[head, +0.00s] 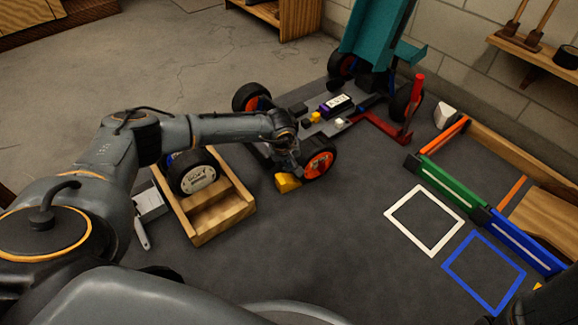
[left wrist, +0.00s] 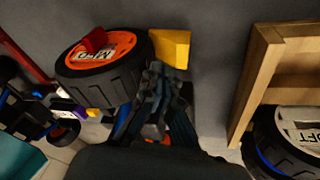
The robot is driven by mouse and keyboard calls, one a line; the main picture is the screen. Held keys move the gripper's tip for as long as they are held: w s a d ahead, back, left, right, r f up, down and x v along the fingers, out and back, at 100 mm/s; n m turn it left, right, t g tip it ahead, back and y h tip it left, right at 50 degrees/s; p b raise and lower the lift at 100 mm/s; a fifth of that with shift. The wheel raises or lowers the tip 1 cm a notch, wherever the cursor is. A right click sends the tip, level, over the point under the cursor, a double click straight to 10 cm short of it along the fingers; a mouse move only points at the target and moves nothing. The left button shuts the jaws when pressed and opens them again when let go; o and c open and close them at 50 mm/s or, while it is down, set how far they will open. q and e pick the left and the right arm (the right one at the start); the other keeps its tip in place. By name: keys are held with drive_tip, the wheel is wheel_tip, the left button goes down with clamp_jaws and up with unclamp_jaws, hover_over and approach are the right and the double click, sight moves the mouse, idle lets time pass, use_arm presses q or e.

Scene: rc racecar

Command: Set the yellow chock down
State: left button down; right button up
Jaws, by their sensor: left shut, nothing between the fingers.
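The yellow chock (head: 288,182) rests on the dark mat against the foot of a black tyre with an orange hub (head: 319,164) on the car. It also shows in the left wrist view (left wrist: 174,47), beside the same wheel (left wrist: 103,65). My left gripper (head: 290,163) points down just behind the chock, close to the wheel. In the left wrist view its fingers (left wrist: 155,88) are shut and empty, just short of the chock. I cannot tell whether they touch it. My right gripper does not show clearly.
A wooden tray (head: 236,214) holding a loose wheel (head: 195,173) stands to the left. The car chassis (head: 330,118) lies behind the gripper, with a red part (head: 385,130) on its right. White (head: 425,220) and blue (head: 484,272) outlines mark clear mat at the right.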

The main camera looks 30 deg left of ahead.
sight(280, 175)
use_arm(q)
drive_tip(key=shift+m+y, duration=0.3)
drive_tip(key=shift+y, duration=0.6)
drive_tip(key=w+a+f+b, duration=0.1)
drive_tip(key=f+b, duration=0.1)
drive_tip(key=a+f+b, duration=0.2)
drive_tip(key=w+a+f+b, duration=0.1)
drive_tip(key=a+f+b, duration=0.1)
drive_tip(key=b, duration=0.1)
drive_tip(key=shift+w+a+f, duration=0.1)
drive_tip(key=shift+w+f, duration=0.25)
drive_tip(key=shift+b+x, duration=0.6)
drive_tip(key=shift+x, duration=0.2)
drive_tip(key=shift+r, duration=0.1)
drive_tip(key=shift+s+d+r+p, duration=0.25)
drive_tip(key=shift+s+p, duration=0.2)
drive_tip(key=shift+p, duration=0.7)
drive_tip(key=shift+s+d+f, duration=0.15)
drive_tip(key=shift+d, duration=0.05)
drive_tip(key=shift+f, duration=0.15)
